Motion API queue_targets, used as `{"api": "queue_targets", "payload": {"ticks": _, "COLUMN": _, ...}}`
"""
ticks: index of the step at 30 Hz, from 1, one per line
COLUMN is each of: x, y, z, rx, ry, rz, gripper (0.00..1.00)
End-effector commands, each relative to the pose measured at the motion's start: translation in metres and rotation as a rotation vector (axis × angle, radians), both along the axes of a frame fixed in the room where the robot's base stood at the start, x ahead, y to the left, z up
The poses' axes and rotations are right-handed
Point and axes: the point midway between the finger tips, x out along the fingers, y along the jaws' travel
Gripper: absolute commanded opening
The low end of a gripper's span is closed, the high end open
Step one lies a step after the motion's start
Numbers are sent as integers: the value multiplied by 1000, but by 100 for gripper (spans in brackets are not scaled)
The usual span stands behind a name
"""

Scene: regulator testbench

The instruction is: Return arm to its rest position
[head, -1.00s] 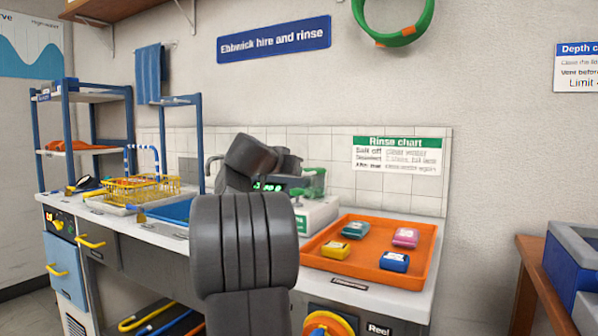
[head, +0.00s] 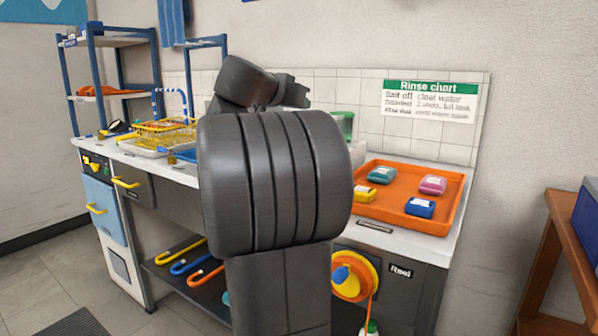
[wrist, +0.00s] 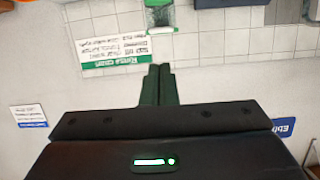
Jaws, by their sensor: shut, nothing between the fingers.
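My arm stands in the middle of the head view, its thick dark link large in front of the bench. My gripper (head: 292,93) is up above the worktop, before the tiled wall, pointing right. In the wrist view my gripper (wrist: 160,84) has its two dark fingers together with nothing between them. The wrist picture is upside down and shows the wall and the Rinse chart (wrist: 113,52) beyond the fingers. The chart also shows in the head view (head: 430,101). My arm hides the middle of the bench.
An orange tray (head: 393,201) with several small coloured boxes lies on the worktop at right. A yellow wire basket (head: 165,133) and blue-framed shelves (head: 110,38) are at left. A wooden table (head: 562,212) stands at far right. Open floor (head: 60,285) shows at lower left.

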Motion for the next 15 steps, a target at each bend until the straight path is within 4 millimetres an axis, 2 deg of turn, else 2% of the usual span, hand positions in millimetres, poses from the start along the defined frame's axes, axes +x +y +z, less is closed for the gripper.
{"api": "queue_targets", "payload": {"ticks": 5, "x": 12, "y": -8, "z": -6, "rx": 0, "ry": 2, "rz": -3, "gripper": 0}}
{"api": "queue_targets", "payload": {"ticks": 15, "x": 64, "y": -44, "z": -26, "rx": 1, "ry": 5, "rz": -3, "gripper": 0}}
